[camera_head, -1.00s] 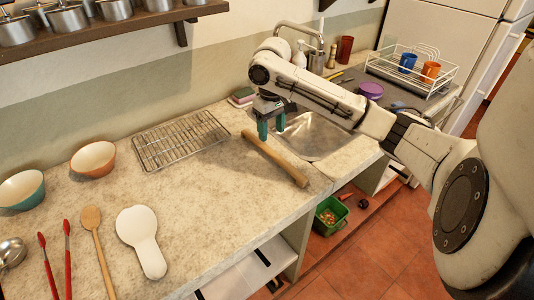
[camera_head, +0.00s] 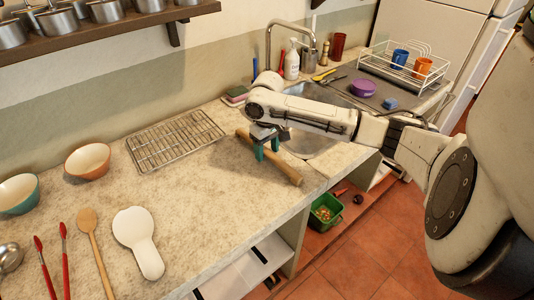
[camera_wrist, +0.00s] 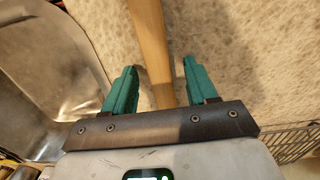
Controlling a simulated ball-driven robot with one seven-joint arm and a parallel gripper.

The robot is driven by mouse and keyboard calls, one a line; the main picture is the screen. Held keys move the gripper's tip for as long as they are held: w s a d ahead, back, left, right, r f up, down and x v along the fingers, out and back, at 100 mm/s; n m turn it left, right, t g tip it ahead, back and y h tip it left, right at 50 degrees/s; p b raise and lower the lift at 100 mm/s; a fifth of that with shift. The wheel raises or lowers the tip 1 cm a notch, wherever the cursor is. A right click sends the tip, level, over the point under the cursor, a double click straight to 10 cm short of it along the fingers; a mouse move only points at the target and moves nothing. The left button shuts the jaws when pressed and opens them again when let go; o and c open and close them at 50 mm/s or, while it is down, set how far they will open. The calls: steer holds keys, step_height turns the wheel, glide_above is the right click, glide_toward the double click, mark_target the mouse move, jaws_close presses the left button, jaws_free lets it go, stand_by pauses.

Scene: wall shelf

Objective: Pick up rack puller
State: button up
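The rack puller appears to be the long wooden stick (camera_head: 287,172) lying on the counter between the wire rack and the sink. My gripper (camera_head: 267,150) points down over its middle, with two teal fingers spread. In the wrist view, the stick (camera_wrist: 151,42) runs between the two open fingers (camera_wrist: 159,82), with a gap on each side. The stick's near part is hidden behind the gripper body there. I cannot tell how far the fingertips are above the counter.
A wire rack (camera_head: 175,140) lies left of the stick, and the sink (camera_head: 310,143) is to its right. Two bowls, a white spoon rest (camera_head: 138,240), a wooden spoon and red tongs are at the left. A green bin (camera_head: 325,212) sits below the counter.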

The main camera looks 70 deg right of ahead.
jaws_close()
stand_by(0.3)
